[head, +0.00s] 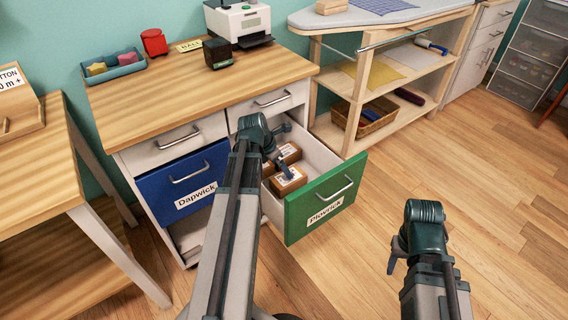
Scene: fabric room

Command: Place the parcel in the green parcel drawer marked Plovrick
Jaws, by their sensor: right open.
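The green drawer (298,218) marked Plovrick is pulled out from the cabinet. Inside it are brown cardboard parcels with white labels, one nearer the front (289,187) and one further back (289,151). My left arm reaches over the drawer's left side, and its gripper (281,148) is at or just above the parcels. The arm's wrist hides part of it, so I cannot tell whether it touches or holds a parcel. My right gripper (396,256) is open and empty, over the floor right of the drawer.
A blue drawer (168,192) marked Dapwick is left of the green one. The cabinet top (150,98) holds a printer (238,20), a black box (217,53), a red object (154,42) and a tray (113,70). A wooden shelf unit (352,112) stands right. The floor at right is clear.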

